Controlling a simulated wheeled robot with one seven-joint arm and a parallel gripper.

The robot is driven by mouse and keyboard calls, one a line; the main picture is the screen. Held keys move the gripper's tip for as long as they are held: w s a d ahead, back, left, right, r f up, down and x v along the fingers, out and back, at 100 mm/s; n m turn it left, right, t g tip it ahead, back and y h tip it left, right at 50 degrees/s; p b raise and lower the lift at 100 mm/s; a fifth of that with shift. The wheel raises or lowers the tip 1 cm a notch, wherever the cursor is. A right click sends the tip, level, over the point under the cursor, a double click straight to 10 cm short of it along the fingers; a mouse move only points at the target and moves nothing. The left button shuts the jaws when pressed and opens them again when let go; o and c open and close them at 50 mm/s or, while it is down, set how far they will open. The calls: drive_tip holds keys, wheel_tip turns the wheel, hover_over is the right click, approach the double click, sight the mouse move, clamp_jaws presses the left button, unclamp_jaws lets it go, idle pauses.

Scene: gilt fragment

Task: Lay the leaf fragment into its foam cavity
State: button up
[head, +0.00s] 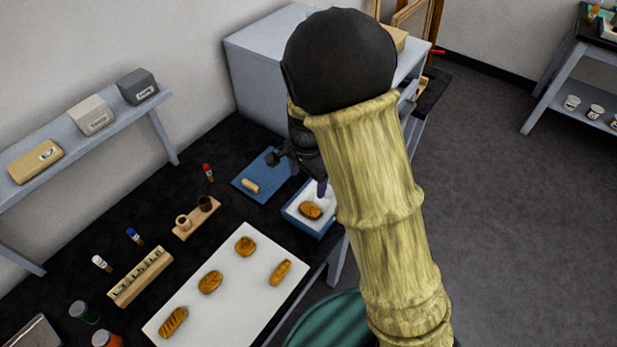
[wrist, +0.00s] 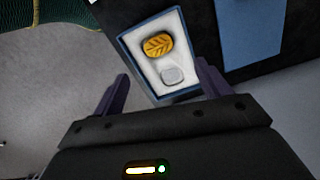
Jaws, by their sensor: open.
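The leaf fragment (wrist: 157,47) is golden and oval with carved veins. It lies on the white foam in a blue-rimmed box (wrist: 191,92), and also shows in the head view (head: 311,210). I cannot tell whether it is sunk in a recess or lies on the surface. A pale, rounded, roughly square cavity (wrist: 172,76) shows empty beside it in the wrist view. My gripper (wrist: 163,84) is open and empty, its dark fingers apart, with the box beyond and between them. In the head view my gripper (head: 297,173) is above the bench by the box, partly hidden by my arm.
A white board (head: 237,285) holds several other golden fragments. A blue mat (head: 278,177) with a small tan piece lies behind the box. A wooden holder (head: 196,217), vial rack (head: 140,276) and small bottles stand to the left. A grey cabinet (head: 258,62) stands at the back.

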drive_tip(key=s+d+r+n+t, duration=0.2)
drive_tip(key=s+d+r+n, duration=0.4)
drive_tip(key=s+d+n, duration=0.3)
drive_tip(key=s+d, duration=0.3)
drive_tip(key=d, duration=0.1)
drive_tip(key=shift+s+d+r+n+t, duration=0.2)
drive_tip(key=shift+s+d+n+t, duration=0.1)
drive_tip(key=shift+n, duration=0.1)
drive_tip(key=shift+w, duration=0.1)
drive_tip(key=shift+c, duration=0.3)
